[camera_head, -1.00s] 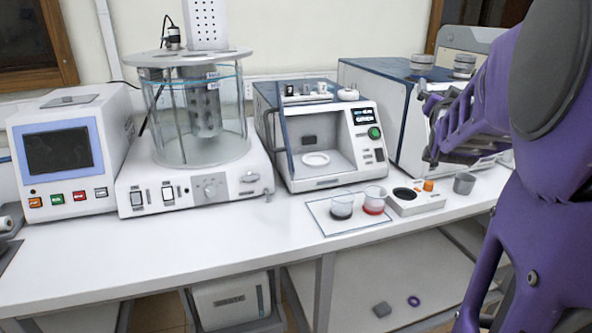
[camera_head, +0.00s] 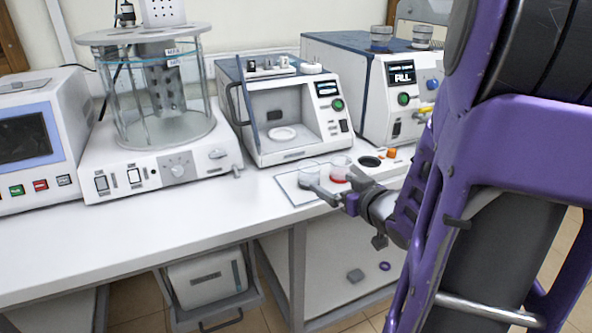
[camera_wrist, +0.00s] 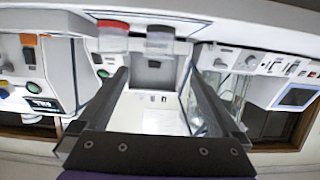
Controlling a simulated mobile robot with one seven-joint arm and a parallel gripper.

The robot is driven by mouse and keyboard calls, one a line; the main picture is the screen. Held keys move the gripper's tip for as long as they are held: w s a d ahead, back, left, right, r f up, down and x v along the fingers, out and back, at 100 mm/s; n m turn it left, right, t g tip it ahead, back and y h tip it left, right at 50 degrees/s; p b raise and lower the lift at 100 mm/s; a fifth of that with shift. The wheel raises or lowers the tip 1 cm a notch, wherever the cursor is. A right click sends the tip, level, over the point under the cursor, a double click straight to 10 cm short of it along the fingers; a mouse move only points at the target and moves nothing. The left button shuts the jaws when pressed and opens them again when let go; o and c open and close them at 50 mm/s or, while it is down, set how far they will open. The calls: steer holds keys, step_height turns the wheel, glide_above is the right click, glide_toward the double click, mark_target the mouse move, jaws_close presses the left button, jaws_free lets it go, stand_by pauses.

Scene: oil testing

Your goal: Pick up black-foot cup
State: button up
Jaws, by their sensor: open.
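The black-foot cup (camera_head: 309,171) is a clear cup at the left on a thin white mat (camera_head: 285,182). Its foot is mostly hidden behind a finger in the head view. In the wrist view it shows as a dark-based cup (camera_wrist: 160,38) at the top, in line with the gap between the fingers. A red-foot cup (camera_head: 340,167) stands just right of it; it also shows in the wrist view (camera_wrist: 112,27). My gripper (camera_head: 330,182) is open and empty, in front of the two cups at the table's front side. I cannot tell whether a finger touches a cup.
A small white block with a dark round recess (camera_head: 370,161) and an orange piece (camera_head: 392,153) lies right of the cups. A white open-front machine (camera_head: 290,115) stands behind them. The table top (camera_head: 150,235) to the left is clear.

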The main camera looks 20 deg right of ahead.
steer(key=w+p, duration=0.2)
steer(key=p, duration=0.1)
steer(key=b, duration=0.2)
glide_toward(305, 168)
steer(key=x, duration=0.4)
steer(key=shift+w+f, duration=0.15)
steer(key=shift+w, duration=0.05)
steer(key=shift+x, duration=2.95)
steer(key=c, duration=1.4)
step_height(305, 168, up, 10)
steer(key=shift+r+p, duration=0.1)
steer(key=shift+p, duration=0.95)
